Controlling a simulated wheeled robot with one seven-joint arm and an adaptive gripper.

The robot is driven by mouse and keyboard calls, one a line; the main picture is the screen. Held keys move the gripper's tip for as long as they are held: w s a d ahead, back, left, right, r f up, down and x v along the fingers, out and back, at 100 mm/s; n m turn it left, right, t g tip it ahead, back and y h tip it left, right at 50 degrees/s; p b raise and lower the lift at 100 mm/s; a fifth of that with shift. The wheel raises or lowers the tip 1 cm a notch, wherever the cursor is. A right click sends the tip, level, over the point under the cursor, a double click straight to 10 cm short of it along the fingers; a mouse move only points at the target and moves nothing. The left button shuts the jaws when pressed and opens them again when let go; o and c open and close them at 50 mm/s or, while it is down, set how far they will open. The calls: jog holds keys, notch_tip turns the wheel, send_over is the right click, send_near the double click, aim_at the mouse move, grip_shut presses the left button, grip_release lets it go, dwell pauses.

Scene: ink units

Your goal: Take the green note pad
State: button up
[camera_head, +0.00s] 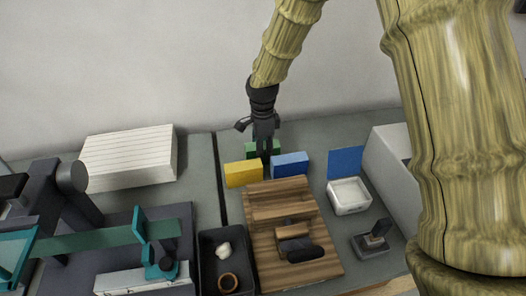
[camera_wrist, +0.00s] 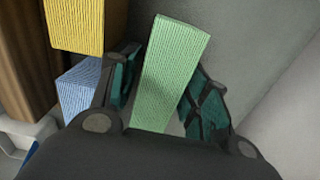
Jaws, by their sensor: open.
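The green note pad (camera_wrist: 170,75) stands as a block between the two teal-padded fingers of my gripper (camera_wrist: 162,92) in the wrist view. The fingers are open, one on each side of it, with a visible gap on the right side. In the head view my gripper (camera_head: 263,148) points down at the back of the table, and only small parts of the green note pad (camera_head: 250,150) show around it. A yellow pad (camera_head: 243,173) and a blue pad (camera_head: 290,164) stand just in front of it.
A wooden stand (camera_head: 262,212) is in front of the pads. A white dish (camera_head: 349,195) and a stamp (camera_head: 374,238) are to the right. A dark tray (camera_head: 208,250) holds a ring and a white item. A white stack (camera_head: 130,157) stands at left.

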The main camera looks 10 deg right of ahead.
jog(key=shift+f, duration=0.2)
jog(key=shift+c, duration=0.2)
jog(key=c, duration=0.8)
jog(key=shift+r, duration=0.1)
